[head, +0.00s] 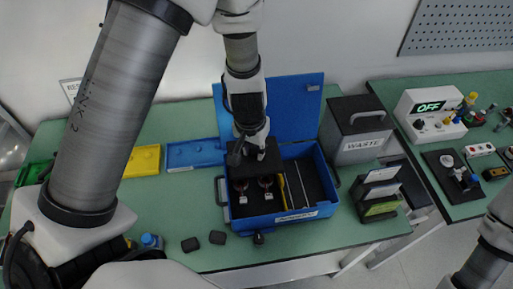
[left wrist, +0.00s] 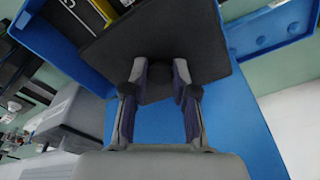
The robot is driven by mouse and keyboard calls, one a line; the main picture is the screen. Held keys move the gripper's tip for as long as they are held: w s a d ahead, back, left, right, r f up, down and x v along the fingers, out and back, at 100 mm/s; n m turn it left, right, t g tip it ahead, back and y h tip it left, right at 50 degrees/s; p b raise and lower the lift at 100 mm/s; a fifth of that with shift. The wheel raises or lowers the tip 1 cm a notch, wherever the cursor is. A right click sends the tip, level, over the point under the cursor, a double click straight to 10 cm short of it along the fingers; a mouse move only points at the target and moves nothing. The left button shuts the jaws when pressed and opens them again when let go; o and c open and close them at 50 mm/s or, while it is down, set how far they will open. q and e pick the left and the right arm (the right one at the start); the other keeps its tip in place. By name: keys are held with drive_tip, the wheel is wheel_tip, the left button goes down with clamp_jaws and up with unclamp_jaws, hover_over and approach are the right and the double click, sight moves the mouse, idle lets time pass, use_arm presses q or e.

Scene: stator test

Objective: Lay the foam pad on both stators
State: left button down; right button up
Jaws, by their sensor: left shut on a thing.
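The dark foam pad (head: 266,164) is over the left part of the open blue case (head: 292,219); it also fills the top of the left wrist view (left wrist: 205,35). My left gripper (head: 250,148) is above the pad and shut on a dark raised grip in its middle, as the left wrist view (left wrist: 158,85) shows. Two stators (head: 241,188) (head: 267,186), dark and reddish with white tags, sit in the case's left compartment. Their front parts show below the pad's front edge, and the rest is hidden. I cannot tell whether the pad touches them. My right gripper is out of view.
The case's blue lid (head: 295,100) stands open behind. A yellow tool and a thin rod lie in its right compartment. A grey WASTE bin (head: 357,127) and a dark rack (head: 380,190) stand to the right. Blue (head: 190,154) and yellow (head: 143,160) trays lie left.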

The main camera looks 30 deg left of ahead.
sight(253, 156)
use_arm(q)
drive_tip(key=shift+s+a+f+b, duration=0.3)
drive_tip(key=shift+a+f+b, duration=0.1)
drive_tip(key=shift+f, duration=0.1)
drive_tip(key=shift+s+a+f+b, duration=0.25)
drive_tip(key=shift+a+f+b, duration=0.15)
drive_tip(key=shift+f, duration=0.1)
drive_tip(key=f+b, duration=0.1)
drive_tip(key=w+d+f+b, duration=0.1)
drive_tip(key=f, duration=0.1)
drive_tip(key=shift+d+f+b, duration=0.15)
drive_tip(key=shift+d+b, duration=0.05)
drive_tip(key=shift+b, duration=0.15)
drive_tip(key=f+b, duration=0.4)
drive_tip(key=shift+s+a+f+b, duration=0.2)
drive_tip(key=shift+a+f+b, duration=0.1)
drive_tip(key=shift+b, duration=0.1)
drive_tip(key=shift+w+d+f+b, duration=0.15)
drive_tip(key=shift+f+b, duration=0.3)
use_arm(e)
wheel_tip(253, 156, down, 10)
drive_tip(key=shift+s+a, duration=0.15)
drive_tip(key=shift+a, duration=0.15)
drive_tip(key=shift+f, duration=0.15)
use_arm(q)
drive_tip(key=shift+f+b, duration=0.4)
drive_tip(key=shift+b, duration=0.1)
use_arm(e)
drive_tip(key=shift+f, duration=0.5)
